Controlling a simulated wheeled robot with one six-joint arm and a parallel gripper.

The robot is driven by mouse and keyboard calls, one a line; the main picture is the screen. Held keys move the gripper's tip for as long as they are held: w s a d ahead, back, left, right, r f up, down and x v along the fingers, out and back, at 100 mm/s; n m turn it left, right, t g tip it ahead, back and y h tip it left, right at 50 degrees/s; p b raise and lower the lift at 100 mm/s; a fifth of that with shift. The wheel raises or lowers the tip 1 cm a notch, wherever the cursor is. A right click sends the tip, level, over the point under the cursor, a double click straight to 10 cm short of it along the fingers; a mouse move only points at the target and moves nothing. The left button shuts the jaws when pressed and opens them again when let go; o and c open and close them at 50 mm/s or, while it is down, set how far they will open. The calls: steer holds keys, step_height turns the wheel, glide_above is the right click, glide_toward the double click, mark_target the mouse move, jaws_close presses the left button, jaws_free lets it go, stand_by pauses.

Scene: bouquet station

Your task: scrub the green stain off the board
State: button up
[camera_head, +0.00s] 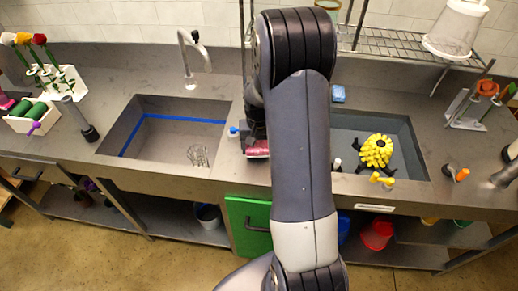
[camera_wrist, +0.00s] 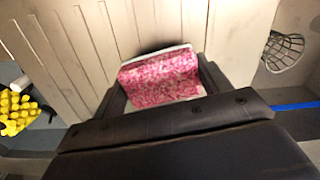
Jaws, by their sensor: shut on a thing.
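My gripper (camera_wrist: 162,82) is shut on a pink, mottled block with a pale edge, which looks like a scrubbing sponge (camera_wrist: 162,80). In the head view the pink sponge (camera_head: 257,149) shows low on the counter between the two sinks, beside my arm. A pale grooved board (camera_wrist: 80,45) fills much of the wrist view under and beyond the sponge. I cannot tell whether the sponge touches the board. No green stain shows; the sponge, my gripper and my arm hide part of the board.
The left sink (camera_head: 150,145) holds a clear glass (camera_head: 198,155). A yellow knobbly thing (camera_head: 376,150) sits in the right sink (camera_head: 408,140). A wire rack (camera_head: 400,43) stands at the back right. Counter behind the left sink is mostly clear.

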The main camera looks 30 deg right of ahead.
steer(key=shift+s+r, duration=0.2)
steer(key=shift+r, duration=0.4)
steer(key=shift+w+r+p, duration=0.15)
steer(key=shift+r+p, duration=0.55)
steer(key=shift+p, duration=0.05)
steer(key=shift+r+p, duration=0.95)
steer(key=shift+r, duration=0.6)
